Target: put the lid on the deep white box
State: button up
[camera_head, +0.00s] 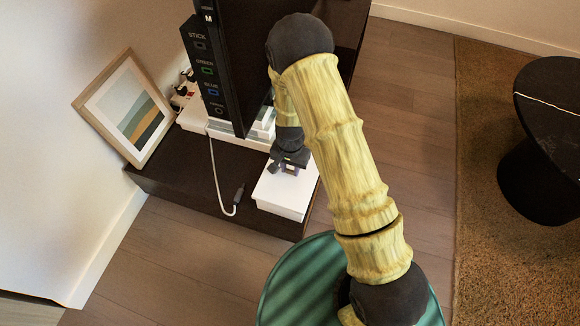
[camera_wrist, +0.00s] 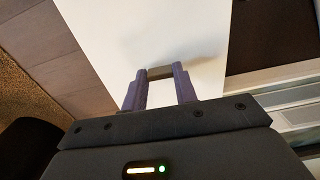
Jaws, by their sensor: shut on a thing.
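The deep white box (camera_head: 279,211) stands near the front corner of the dark low cabinet. The white lid (camera_head: 284,191) lies over the box's top; it also fills much of the wrist view (camera_wrist: 180,35). From the head camera I see no clear gap between lid and box, but I cannot tell whether the lid is fully seated. My gripper (camera_head: 289,169) is above the lid, and its two fingers (camera_wrist: 160,88) are shut on the lid's small grey-brown handle (camera_wrist: 160,72). My arm and gripper hide part of the lid's far side.
A black screen panel (camera_head: 232,70) stands close behind the box, with white items under it. A white cable (camera_head: 215,175) with a dark plug lies left on the cabinet (camera_head: 180,180). A framed picture (camera_head: 128,105) leans on the wall. A round dark table (camera_head: 545,130) stands right.

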aim_at(290, 170)
jog(key=shift+f, duration=0.45)
jog(key=o, duration=1.1)
jog(key=shift+c, duration=0.2)
notch_tip(290, 170, up, 17)
jog(key=p, duration=0.6)
jog(key=shift+r+p, duration=0.2)
jog(key=shift+p, duration=0.15)
